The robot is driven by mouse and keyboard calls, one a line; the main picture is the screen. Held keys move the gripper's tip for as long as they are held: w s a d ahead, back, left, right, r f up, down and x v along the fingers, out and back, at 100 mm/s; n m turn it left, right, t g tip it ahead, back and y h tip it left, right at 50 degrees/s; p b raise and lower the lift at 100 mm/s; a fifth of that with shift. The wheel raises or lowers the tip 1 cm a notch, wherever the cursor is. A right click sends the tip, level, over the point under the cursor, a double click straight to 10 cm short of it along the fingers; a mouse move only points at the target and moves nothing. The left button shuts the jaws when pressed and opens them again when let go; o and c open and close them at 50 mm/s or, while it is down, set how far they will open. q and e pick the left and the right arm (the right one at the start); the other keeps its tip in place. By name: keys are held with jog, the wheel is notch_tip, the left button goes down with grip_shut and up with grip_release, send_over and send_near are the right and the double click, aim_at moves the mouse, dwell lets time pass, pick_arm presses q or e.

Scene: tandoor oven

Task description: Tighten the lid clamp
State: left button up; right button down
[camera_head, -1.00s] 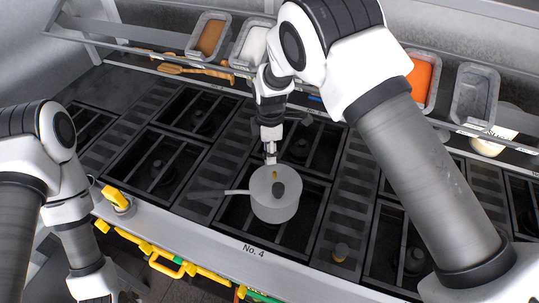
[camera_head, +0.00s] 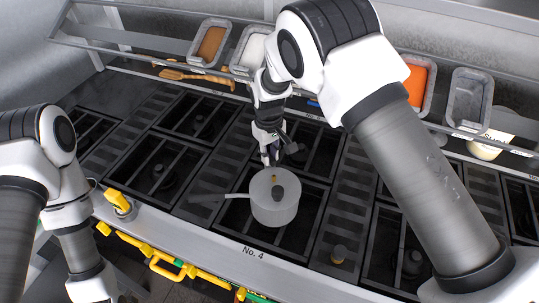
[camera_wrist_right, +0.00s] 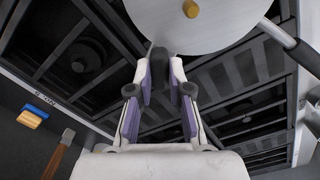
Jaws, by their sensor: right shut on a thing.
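A round grey pot with a flat lid (camera_head: 273,205) stands over the black grate behind the front rail marked No. 4. Its handle (camera_head: 210,197) points left. My right gripper (camera_head: 268,160) points down at the pot's far edge. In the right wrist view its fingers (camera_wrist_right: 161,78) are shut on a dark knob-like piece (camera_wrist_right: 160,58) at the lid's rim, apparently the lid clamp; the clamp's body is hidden. My left arm comes in at the left; its gripper is outside the picture.
A shelf with metal trays, one with orange contents (camera_head: 417,85), runs behind the grates. A small brass-topped knob (camera_head: 339,252) stands right of the pot. Yellow handles (camera_head: 168,266) hang below the front rail. In the right wrist view the pot handle (camera_wrist_right: 275,30) is close on the right.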

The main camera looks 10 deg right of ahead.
jog(key=m, duration=0.2)
jog(key=shift+s+f+m, duration=0.1)
jog(key=shift+f+m, duration=0.15)
jog(key=shift+m, duration=0.05)
jog(key=c, duration=1.5)
grip_release()
jog(key=shift+m, duration=1)
jog(key=o, duration=0.4)
jog(key=shift+w, duration=0.3)
notch_tip(320, 180, up, 7)
jog(key=p, duration=0.4)
jog(key=shift+f, duration=0.2)
jog(key=shift+s+r, duration=0.15)
jog(key=shift+r, duration=0.25)
jog(key=shift+f, duration=0.1)
